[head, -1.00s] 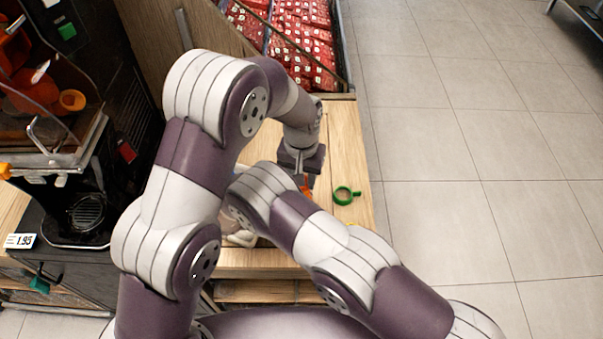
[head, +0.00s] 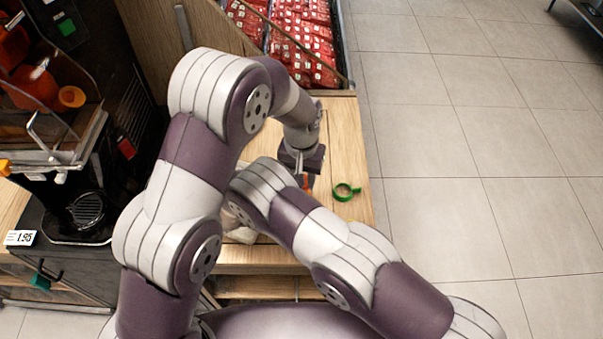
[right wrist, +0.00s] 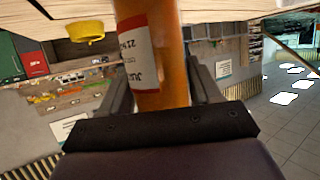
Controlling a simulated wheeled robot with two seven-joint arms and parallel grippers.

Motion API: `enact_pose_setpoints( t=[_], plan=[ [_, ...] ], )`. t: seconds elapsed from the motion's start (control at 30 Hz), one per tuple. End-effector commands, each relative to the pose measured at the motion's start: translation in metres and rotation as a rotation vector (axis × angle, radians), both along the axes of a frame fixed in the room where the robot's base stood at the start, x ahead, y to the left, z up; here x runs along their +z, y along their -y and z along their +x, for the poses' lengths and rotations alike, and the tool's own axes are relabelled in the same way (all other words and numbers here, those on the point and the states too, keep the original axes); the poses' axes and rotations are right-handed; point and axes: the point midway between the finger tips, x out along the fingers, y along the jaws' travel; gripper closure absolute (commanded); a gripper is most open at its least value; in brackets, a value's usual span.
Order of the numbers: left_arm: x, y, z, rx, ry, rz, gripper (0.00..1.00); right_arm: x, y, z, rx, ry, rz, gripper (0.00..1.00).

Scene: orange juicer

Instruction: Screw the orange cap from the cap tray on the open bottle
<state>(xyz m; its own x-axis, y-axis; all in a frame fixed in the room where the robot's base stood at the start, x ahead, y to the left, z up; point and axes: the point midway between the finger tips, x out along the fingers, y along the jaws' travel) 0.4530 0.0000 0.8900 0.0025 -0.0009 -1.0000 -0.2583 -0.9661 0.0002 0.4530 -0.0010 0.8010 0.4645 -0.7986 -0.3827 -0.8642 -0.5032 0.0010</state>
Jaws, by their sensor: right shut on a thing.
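In the right wrist view, an orange bottle (right wrist: 170,40) with a white-and-red label stands between the two dark fingers of my right gripper (right wrist: 162,88), which is shut on it. The bottle's top is out of that view. In the head view, my left gripper (head: 301,166) points down over the wooden counter, above a small bit of orange (head: 307,182). I cannot tell whether that is the cap or the bottle, nor whether the left fingers are open. My right forearm hides the right gripper, most of the bottle and any cap tray in the head view.
A green ring-shaped piece (head: 346,191) lies on the wooden counter (head: 345,130), right of the left gripper. A yellow round piece (right wrist: 86,31) shows in the right wrist view. The juicer (head: 75,130) stands left; red packs (head: 300,40) fill a bin behind.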

Motion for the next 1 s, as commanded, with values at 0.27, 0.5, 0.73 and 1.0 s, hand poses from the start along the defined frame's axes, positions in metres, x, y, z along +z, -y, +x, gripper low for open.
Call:
enact_pose_setpoints(
  t=[0.27,0.5,0.73,1.0],
  plan=[
    [0.0005,0.0003,-0.0001,-0.675,0.001,-0.001,0.87,0.0002,-0.0001,0.0002,0.000,0.000,0.000,1.00],
    [-0.0002,0.0001,-0.0007,-1.683,0.000,-0.002,0.87,0.0001,0.0001,0.0002,0.000,0.000,0.000,1.00],
    [-0.0007,-0.0002,-0.0006,-2.598,0.001,-0.002,0.87,0.0001,0.0001,0.0001,0.000,0.000,0.000,1.00],
    [-0.0008,-0.0003,-0.0004,-3.097,0.000,-0.001,0.87,-0.0001,0.0003,-0.0001,0.000,0.000,0.000,1.00]
  ],
)
